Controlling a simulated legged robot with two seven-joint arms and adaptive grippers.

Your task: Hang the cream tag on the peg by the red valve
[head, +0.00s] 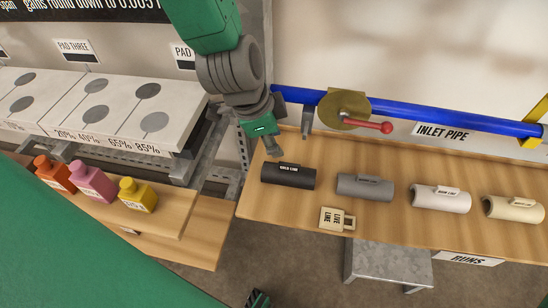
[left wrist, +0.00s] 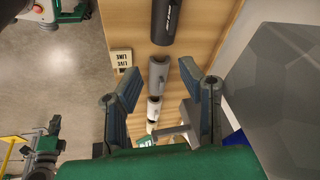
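The cream tag (head: 337,219), lettered LIVE LINE, lies at the front edge of the wooden shelf. It also shows in the left wrist view (left wrist: 121,58), left of the pipe pieces. The red valve handle (head: 388,127) sticks out from a brass disc (head: 343,108) on the blue pipe. I cannot clearly make out the peg near it. My left gripper (head: 289,134) is over the back of the shelf, above and left of the tag. Its fingers are spread and empty, as the left wrist view shows (left wrist: 158,86). A small dark green part, perhaps my right gripper (head: 258,299), shows at the bottom edge.
On the shelf (head: 260,210) lie a black pipe (head: 288,175), a grey pipe (head: 365,187), a white pipe (head: 440,198) and a cream pipe (head: 513,208). The blue inlet pipe (head: 450,118) runs behind. Orange, pink and yellow bottles (head: 138,195) stand at left.

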